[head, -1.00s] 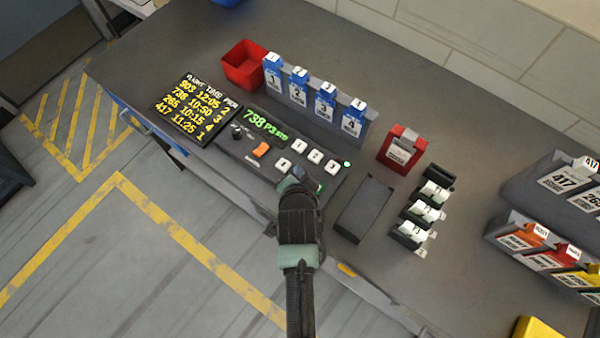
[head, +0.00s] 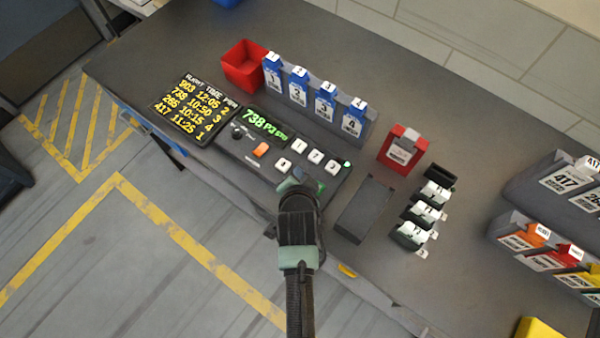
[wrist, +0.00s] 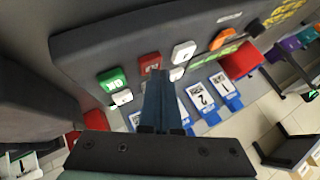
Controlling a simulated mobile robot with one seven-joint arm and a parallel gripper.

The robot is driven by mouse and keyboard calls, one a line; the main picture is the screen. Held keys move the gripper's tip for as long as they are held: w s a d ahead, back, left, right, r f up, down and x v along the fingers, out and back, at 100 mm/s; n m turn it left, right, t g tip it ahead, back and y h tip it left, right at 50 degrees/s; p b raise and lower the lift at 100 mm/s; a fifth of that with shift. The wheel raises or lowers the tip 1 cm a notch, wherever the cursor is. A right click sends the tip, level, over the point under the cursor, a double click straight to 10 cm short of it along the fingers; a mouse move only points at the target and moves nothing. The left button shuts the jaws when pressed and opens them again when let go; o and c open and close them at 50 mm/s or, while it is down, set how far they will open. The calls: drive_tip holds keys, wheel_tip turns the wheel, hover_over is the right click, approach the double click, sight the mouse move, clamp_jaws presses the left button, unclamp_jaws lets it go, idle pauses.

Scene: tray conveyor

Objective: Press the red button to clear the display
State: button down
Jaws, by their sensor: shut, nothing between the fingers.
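The red button (wrist: 150,62) shows in the wrist view on the dark control panel (head: 227,140), between a green button (wrist: 112,79) and a white button (wrist: 183,52). In the head view my arm hides the red button. My gripper (wrist: 160,78) is shut and empty, its fingertips over the panel close to the red button in the wrist picture. I cannot tell whether they touch anything. The display (head: 265,123) is lit green and reads 738 P3 with smaller letters after it.
An orange button (head: 261,149), a dark knob (head: 237,132) and several white keys share the panel. A flight board (head: 193,110) stands to its left, a rack with blue tags (head: 325,103) behind. A red bin (head: 243,66) and red card holder (head: 402,149) stand nearby.

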drive_tip(key=shift+f, duration=0.2)
drive_tip(key=shift+r, duration=0.15)
drive_tip(key=shift+r+p, duration=0.75)
drive_tip(key=shift+p, duration=0.1)
wheel_tip(320, 180, up, 5)
drive_tip(key=p, duration=0.4)
drive_tip(key=shift+p, duration=0.4)
idle(0.5)
